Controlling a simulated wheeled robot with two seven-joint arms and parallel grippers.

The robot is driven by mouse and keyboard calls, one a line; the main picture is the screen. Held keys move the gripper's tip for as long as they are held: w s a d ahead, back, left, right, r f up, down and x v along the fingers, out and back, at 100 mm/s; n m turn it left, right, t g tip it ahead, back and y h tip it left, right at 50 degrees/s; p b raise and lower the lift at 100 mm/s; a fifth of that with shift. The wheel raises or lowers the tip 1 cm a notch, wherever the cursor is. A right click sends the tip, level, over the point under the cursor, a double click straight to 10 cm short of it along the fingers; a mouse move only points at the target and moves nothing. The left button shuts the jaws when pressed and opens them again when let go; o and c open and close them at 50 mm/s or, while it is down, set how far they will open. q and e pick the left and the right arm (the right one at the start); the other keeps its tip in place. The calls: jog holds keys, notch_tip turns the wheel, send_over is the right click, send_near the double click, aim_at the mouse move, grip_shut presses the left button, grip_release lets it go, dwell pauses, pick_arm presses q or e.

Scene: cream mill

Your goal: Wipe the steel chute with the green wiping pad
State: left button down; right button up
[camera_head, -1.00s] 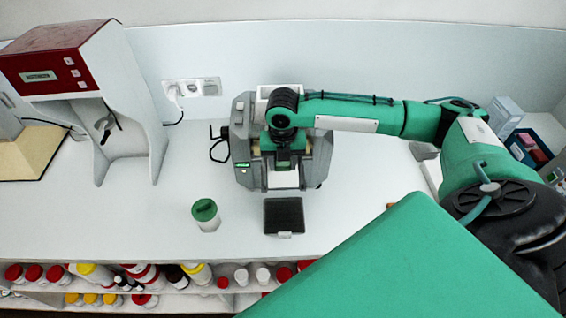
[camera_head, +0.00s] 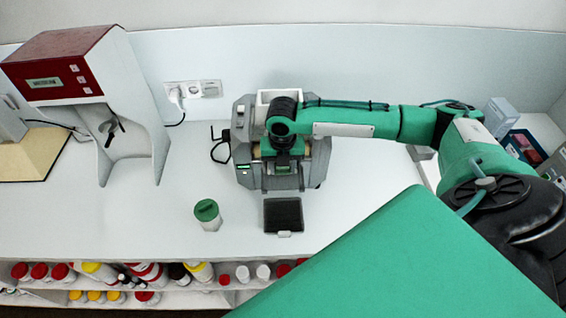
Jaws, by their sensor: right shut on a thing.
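The grey mill (camera_head: 243,150) stands on the white bench, with the steel chute (camera_head: 283,183) at its front, partly covered by my arm. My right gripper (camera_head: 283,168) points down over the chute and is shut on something. That fits the green wiping pad, but the pad is too small and too hidden by the wrist to make out clearly. I cannot tell whether it touches the chute. My left gripper is not in view.
A red and white machine (camera_head: 75,70) stands at the left. Bottles fill the shelf below. The bench between machine and mill is mostly clear.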

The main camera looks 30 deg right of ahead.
jog(key=shift+w+d+r, duration=0.1)
jog(key=shift+w+d, duration=0.05)
jog(key=shift+w, duration=0.05)
jog(key=shift+s+a+f, duration=0.3)
jog(key=shift+s+a, duration=0.05)
jog(key=shift+s, duration=0.25)
jog(key=shift+s+a+f, duration=0.3)
jog(key=shift+s+a, duration=0.1)
jog(key=shift+s, duration=0.15)
jog(key=shift+s+a+f, duration=0.3)
jog(key=shift+s+a, duration=0.05)
jog(key=shift+s, duration=0.25)
notch_tip(320, 180, up, 8)
jog(key=s, duration=0.1)
jog(key=shift+a, duration=0.3)
dwell(0.5)
jog(key=shift+f, duration=0.15)
